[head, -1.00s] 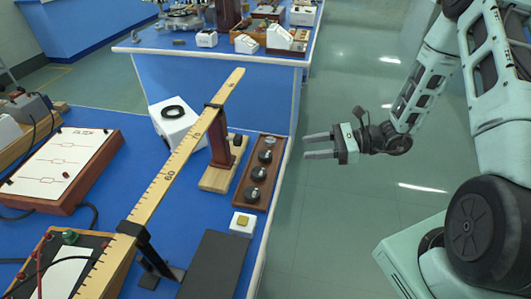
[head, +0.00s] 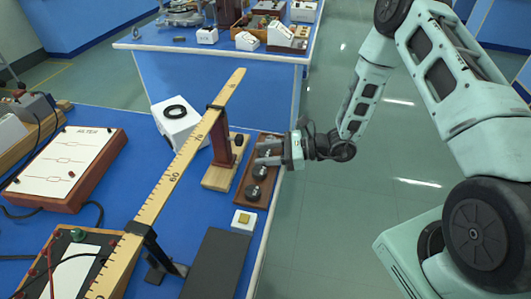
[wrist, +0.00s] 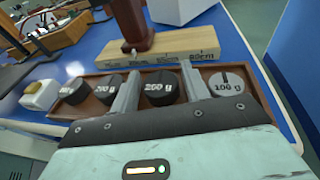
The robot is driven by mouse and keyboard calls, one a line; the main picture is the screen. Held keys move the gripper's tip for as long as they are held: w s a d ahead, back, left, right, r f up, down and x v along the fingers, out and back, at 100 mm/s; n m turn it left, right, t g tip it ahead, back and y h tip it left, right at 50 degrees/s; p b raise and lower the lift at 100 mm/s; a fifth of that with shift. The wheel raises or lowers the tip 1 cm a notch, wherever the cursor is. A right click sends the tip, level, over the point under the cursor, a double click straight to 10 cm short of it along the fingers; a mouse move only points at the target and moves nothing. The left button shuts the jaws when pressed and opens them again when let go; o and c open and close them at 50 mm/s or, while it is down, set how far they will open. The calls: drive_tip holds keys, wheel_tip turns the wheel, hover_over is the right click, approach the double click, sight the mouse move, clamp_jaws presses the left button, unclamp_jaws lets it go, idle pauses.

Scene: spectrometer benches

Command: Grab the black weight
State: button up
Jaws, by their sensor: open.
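A black weight marked 200 g (wrist: 159,88) stands in a wooden tray (head: 240,191), between my gripper's two fingers in the wrist view. Another black weight (wrist: 108,88) stands just left of the left finger, with one more black weight (wrist: 74,91) beyond it. A grey weight marked 100 g (wrist: 228,84) stands right of the right finger. My gripper (head: 257,154) is open over the tray's right side in the head view, also seen in the wrist view (wrist: 160,72). It partly hides the weights at the tray's far end. I cannot tell whether the fingers touch a weight.
A wooden base (wrist: 175,47) with a brown post stands just behind the tray. A long yellow ruler (head: 165,183) slants above the blue bench. A small white box with a yellow top (head: 244,219) sits in front of the tray. Open floor lies to the right.

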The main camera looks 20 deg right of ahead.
drive_tip(key=c, duration=0.9)
drive_tip(key=shift+o, duration=0.2)
